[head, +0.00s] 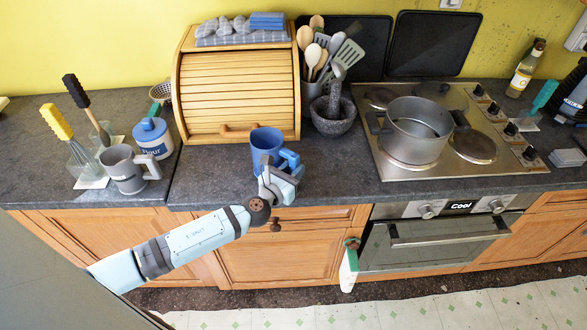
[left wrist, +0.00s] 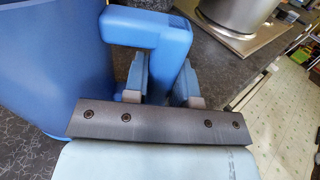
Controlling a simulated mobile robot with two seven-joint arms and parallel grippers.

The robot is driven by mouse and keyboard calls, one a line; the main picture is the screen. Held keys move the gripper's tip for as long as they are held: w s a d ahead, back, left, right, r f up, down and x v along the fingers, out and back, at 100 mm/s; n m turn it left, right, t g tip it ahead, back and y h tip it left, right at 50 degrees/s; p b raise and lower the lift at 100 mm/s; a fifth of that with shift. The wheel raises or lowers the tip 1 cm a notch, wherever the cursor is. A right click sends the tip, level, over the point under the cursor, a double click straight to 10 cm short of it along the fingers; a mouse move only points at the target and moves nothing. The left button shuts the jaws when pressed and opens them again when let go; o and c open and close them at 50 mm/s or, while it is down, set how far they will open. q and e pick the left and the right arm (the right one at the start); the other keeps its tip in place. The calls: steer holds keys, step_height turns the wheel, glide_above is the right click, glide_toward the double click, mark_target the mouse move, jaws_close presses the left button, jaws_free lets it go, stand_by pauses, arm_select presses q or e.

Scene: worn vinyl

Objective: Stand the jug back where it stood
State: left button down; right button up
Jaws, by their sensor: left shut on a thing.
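The blue jug (head: 264,146) is upright over the front part of the dark worktop, in front of the wooden bread bin. My left gripper (head: 282,170) is shut on its handle, on the jug's right side. In the left wrist view the jug's body (left wrist: 40,70) fills the left side. Its handle (left wrist: 145,32) runs down between the two fingers (left wrist: 162,85). I cannot tell whether the jug's base touches the worktop, as the gripper and jug hide it. My right gripper is not in view.
The bread bin (head: 238,96) stands behind the jug. A mortar (head: 333,118) and a utensil holder are behind right; a steel pot (head: 416,130) is on the hob. A grey mug (head: 124,172) and flour jar (head: 152,138) stand left. The worktop (head: 215,170) left of the jug is clear.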

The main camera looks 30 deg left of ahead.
arm_select(q)
steer(key=shift+f+b, duration=0.35)
steer(key=shift+f, duration=0.05)
stand_by(0.4)
steer(key=c, duration=0.8)
jaws_free()
steer(key=shift+c, duration=0.2)
steer(key=shift+s, duration=0.1)
steer(key=s, duration=0.7)
steer(key=shift+s+a, duration=0.4)
steer(key=shift+a, duration=0.05)
steer(key=shift+s, duration=0.1)
stand_by(0.5)
